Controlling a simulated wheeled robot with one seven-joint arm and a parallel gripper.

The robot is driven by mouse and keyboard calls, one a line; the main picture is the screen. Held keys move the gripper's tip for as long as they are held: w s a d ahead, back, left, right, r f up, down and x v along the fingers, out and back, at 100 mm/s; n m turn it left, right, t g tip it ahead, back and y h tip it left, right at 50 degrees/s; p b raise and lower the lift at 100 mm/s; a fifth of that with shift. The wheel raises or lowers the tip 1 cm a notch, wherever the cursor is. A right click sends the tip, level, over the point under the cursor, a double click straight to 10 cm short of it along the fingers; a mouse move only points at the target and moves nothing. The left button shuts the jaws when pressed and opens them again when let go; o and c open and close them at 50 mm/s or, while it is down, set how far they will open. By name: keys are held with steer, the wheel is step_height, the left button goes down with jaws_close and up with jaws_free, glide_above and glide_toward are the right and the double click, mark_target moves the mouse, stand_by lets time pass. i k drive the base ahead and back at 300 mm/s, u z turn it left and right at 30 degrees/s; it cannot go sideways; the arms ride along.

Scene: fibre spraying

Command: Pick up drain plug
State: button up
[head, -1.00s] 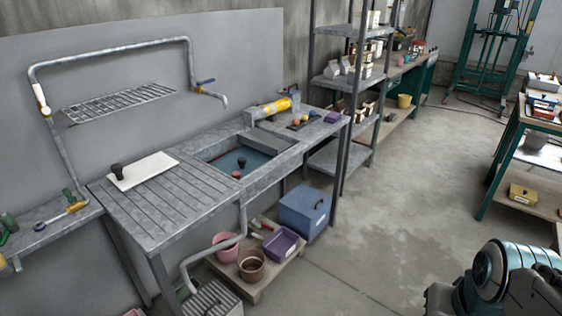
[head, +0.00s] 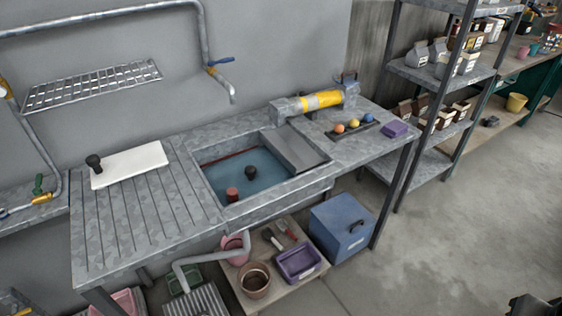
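A grey metal sink basin (head: 312,190) is set into the bench and holds blue-looking water or a blue floor. Inside it are a small dark knob-topped piece (head: 250,172) near the middle and a short red cylinder (head: 232,194) by the front wall. A similar black knobbed piece (head: 94,162) stands on the left end of a white board (head: 133,160) on the ribbed drainboard. I cannot tell which of these is the drain plug. My gripper is not clearly in view; only a dark bit of my arm shows at the bottom right corner.
A yellow-banded cylinder (head: 322,100), coloured balls (head: 354,122) and a purple block (head: 394,129) sit to the right. A blue box (head: 343,226) and pots are below. The floor at right is clear.

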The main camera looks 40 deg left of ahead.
mark_target(232, 192)
steer(key=u, duration=0.55)
steer(key=i, duration=1)
steer(key=u, duration=1.6)
steer(key=i, duration=0.5)
steer(key=u, duration=0.3)
